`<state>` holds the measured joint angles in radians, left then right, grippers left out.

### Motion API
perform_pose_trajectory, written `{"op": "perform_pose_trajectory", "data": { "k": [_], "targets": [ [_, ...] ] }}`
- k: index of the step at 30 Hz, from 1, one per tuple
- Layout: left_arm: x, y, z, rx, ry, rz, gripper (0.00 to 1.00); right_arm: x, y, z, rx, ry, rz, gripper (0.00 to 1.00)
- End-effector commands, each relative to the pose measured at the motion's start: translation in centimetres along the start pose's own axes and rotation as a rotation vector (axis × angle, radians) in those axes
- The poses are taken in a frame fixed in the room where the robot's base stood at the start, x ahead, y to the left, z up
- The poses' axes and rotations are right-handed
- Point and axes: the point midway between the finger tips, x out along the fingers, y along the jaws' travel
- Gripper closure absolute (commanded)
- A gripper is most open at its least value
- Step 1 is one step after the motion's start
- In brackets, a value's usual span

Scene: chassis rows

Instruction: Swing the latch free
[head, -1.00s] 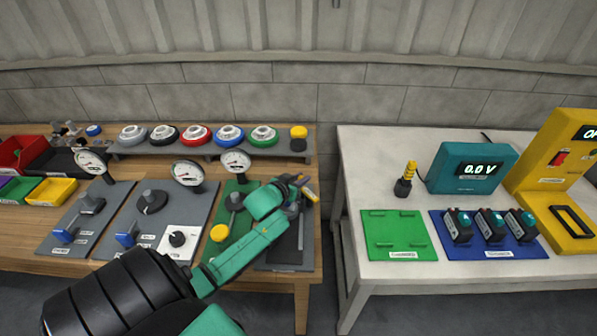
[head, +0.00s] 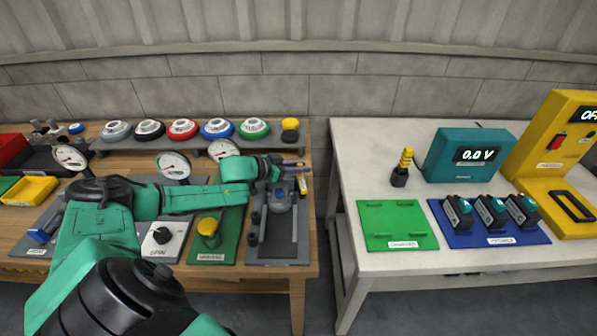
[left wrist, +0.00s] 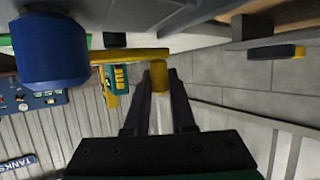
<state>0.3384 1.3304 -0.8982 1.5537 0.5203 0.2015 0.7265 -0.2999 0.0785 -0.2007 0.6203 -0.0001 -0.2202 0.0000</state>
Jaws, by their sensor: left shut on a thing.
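The latch sits on a dark grey plate (head: 277,240) at the right end of the wooden bench. It has a grey body (head: 281,203) with a blue part on top and a small yellow piece (head: 303,185) at its right. In the left wrist view a yellow bar (left wrist: 130,55) runs past a blue cylinder (left wrist: 52,50), and its rounded yellow end lies between the fingers. My left gripper (head: 294,164) is over the back of this plate; in the left wrist view its dark fingers (left wrist: 158,100) are shut on the yellow end. My right gripper is not in view.
A green plate with a yellow knob (head: 208,226) stands left of the latch plate. Gauges and a shelf of coloured round dials (head: 217,128) are behind. A gap separates the wooden bench from the white table (head: 385,290), which holds a teal meter (head: 470,160).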

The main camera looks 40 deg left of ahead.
Motion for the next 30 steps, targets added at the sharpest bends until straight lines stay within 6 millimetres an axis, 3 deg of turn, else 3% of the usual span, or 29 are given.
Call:
{"op": "perform_pose_trajectory", "data": {
  "k": [16, 17, 18, 19, 30],
  "targets": [
    [0.07, 0.06, -0.10, 0.006, 0.000, 0.014, 1.00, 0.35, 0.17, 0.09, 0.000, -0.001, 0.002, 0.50],
    [0.07, 0.06, -0.10, 0.006, 0.001, 0.014, 0.69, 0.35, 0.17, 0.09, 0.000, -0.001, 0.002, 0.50],
    [0.07, 0.07, -0.10, 0.006, 0.001, 0.014, 0.54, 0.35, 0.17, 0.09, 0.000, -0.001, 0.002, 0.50],
    [0.07, 0.07, -0.10, 0.006, 0.001, 0.014, 0.47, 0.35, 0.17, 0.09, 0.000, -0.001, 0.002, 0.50],
    [-0.13, 0.01, 0.03, 0.006, -0.001, 0.012, 0.47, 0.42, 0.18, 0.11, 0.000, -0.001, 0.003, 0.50]
  ]
}}
